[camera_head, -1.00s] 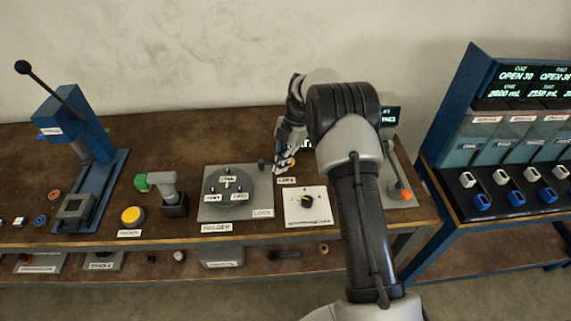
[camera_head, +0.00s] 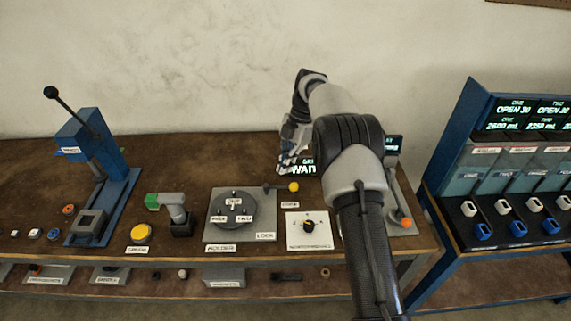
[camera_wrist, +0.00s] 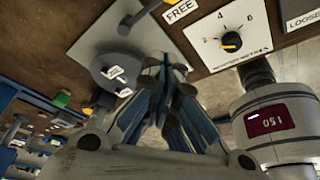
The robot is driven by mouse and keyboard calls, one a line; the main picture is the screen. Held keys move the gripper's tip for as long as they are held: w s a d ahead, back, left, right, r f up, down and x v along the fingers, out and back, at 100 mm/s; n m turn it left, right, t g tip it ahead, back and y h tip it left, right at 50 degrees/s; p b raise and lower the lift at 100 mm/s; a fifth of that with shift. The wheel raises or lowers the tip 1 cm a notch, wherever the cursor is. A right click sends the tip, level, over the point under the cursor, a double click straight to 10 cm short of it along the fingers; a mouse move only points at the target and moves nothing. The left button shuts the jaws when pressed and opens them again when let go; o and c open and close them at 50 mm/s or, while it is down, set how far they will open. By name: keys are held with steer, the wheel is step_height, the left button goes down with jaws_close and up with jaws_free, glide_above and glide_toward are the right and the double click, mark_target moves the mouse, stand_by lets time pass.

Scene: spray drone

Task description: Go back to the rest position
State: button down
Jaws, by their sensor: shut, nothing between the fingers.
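My gripper (camera_head: 291,168) is shut and empty in the head view, raised at the back of the bench behind the yellow ball-topped lever (camera_head: 293,187). My arm reaches up from the bottom right and bends over to it. In the wrist view my gripper (camera_wrist: 165,65) shows its fingers together, with the grey holder plate (camera_wrist: 90,40) and the white dial panel (camera_wrist: 225,35) beyond them. The fingers look clear of everything.
On the bench (camera_head: 30,180) stand a blue lever press (camera_head: 100,150), a yellow button (camera_head: 140,232), a green-and-grey tool (camera_head: 170,205), the holder plate (camera_head: 212,232) and the dial panel (camera_head: 297,230). An orange-tipped lever (camera_head: 404,222) is right of my arm. A blue dispenser rack (camera_head: 455,150) stands further right.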

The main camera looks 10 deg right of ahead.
steer(key=s+a+r+m+t+h, duration=0.1)
steer(key=s+r+m+t, duration=0.1)
steer(key=s+r+m, duration=0.7)
steer(key=s+a+r+m+t+h, duration=0.1)
steer(key=s+r+m, duration=0.2)
steer(key=s+r, duration=0.65)
steer(key=s+m+t+h, duration=0.1)
steer(key=s+m+t, duration=0.2)
steer(key=s+m, duration=0.8)
steer(key=s, duration=1)
steer(key=shift+d+f+m+t, duration=0.25)
steer(key=shift+m+t, duration=0.05)
steer(key=shift+m, duration=0.1)
